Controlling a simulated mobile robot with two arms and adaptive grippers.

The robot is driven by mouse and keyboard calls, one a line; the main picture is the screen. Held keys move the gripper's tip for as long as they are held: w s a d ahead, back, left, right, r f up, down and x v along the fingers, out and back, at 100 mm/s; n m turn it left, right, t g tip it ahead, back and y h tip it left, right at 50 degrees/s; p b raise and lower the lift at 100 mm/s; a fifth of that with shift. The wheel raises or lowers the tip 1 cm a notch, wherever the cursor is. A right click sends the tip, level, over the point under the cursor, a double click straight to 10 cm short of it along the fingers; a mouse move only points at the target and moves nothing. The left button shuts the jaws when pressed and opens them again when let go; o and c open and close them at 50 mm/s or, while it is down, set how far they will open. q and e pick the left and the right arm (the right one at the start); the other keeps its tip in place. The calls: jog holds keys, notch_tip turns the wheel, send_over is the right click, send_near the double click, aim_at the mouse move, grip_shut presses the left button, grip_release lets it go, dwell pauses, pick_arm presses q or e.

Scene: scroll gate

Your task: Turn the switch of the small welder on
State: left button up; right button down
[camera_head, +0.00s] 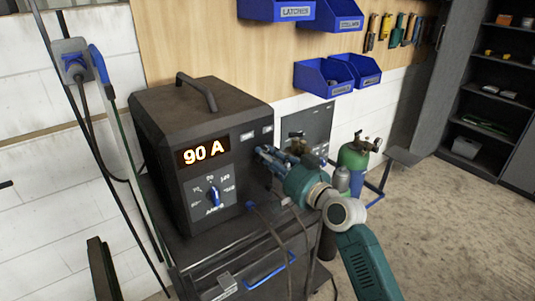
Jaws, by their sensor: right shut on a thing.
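A dark welder (208,122) stands on a cart, its display (203,151) lit with "90 A" and a blue dial (215,195) below. A second, smaller-looking dark unit (318,118) with a blue knob stands behind it to the right; I cannot tell for sure which is the small welder. My right gripper (268,155) reaches in from the lower right, its fingers at the right side of the front welder's panel. It is shut on a small part there, likely the switch, which the fingers hide. My left gripper is not in view.
Gas cylinders, one green (353,158), stand right of the cart (200,248). Cables hang by the left wall and in front of the cart. Blue bins (323,76) hang on the wooden board. A dark shelf (490,95) stands far right; the floor before it is clear.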

dwell(0.5)
jog(key=c, duration=1.6)
grip_release()
jog(key=v, duration=1.2)
